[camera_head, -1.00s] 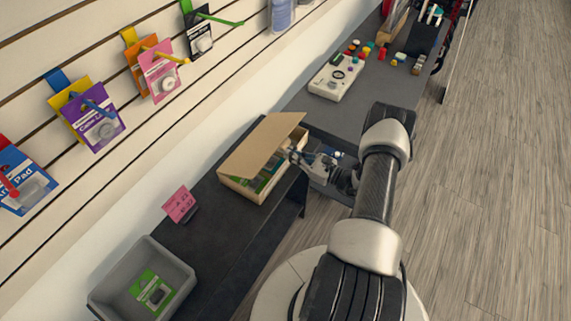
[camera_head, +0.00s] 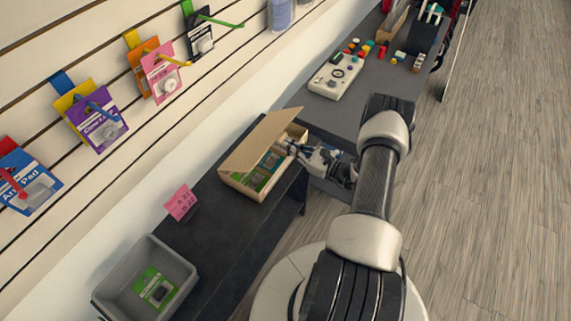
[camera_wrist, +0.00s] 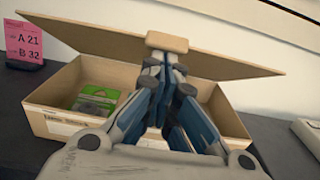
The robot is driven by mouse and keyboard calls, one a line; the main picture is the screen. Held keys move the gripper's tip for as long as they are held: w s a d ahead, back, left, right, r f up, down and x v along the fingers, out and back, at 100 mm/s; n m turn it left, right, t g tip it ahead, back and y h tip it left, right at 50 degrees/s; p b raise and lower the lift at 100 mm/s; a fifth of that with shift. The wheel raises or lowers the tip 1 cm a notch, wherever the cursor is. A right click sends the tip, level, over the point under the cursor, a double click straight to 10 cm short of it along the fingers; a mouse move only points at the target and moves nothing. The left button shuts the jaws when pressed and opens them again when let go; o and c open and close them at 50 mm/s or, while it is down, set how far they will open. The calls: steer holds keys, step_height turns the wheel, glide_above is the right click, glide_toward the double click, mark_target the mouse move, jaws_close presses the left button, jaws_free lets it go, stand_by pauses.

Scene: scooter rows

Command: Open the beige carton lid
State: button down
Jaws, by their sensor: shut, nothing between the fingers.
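The beige carton (camera_head: 240,187) stands on the dark shelf, and green packets lie inside it. Its lid (camera_head: 257,141) is hinged on the wall side and stands tilted up, partly open. In the wrist view the lid (camera_wrist: 90,42) slants across above the box (camera_wrist: 62,120). My gripper (camera_head: 293,147) is at the carton's right-hand end, near the lid's edge. In the wrist view my gripper (camera_wrist: 166,45) is shut and empty, its tip in front of the lid; I cannot tell whether they touch. My fingers hide the middle of the box.
A pink price sign (camera_head: 181,203) and a grey bin (camera_head: 146,275) with a green packet stand nearer on the dark shelf. A white device (camera_head: 336,76) and small coloured pieces lie on the grey table beyond. Packets hang on the slatted wall to the left.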

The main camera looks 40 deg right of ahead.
mark_target(284, 139)
steer(key=shift+w+a+r+p, duration=0.3)
steer(key=shift+w+a+r, duration=0.05)
steer(key=shift+w+r, duration=0.45)
steer(key=shift+w+a+r+p, duration=0.3)
steer(key=shift+w+r, duration=0.4)
steer(key=shift+r, duration=0.15)
steer(key=shift+r+b+x, duration=0.15)
steer(key=shift+r+x, duration=0.05)
steer(key=shift+x, duration=0.65)
steer(key=shift+r+b+x, duration=0.15)
steer(key=shift+r+x, duration=0.05)
steer(key=shift+x, duration=0.6)
steer(key=shift+r+b+x, duration=0.15)
steer(key=shift+r+x, duration=0.05)
steer(key=shift+x, duration=0.65)
steer(key=shift+b+x, duration=0.95)
steer(key=shift+x, duration=1.55)
steer(key=shift+r, duration=0.25)
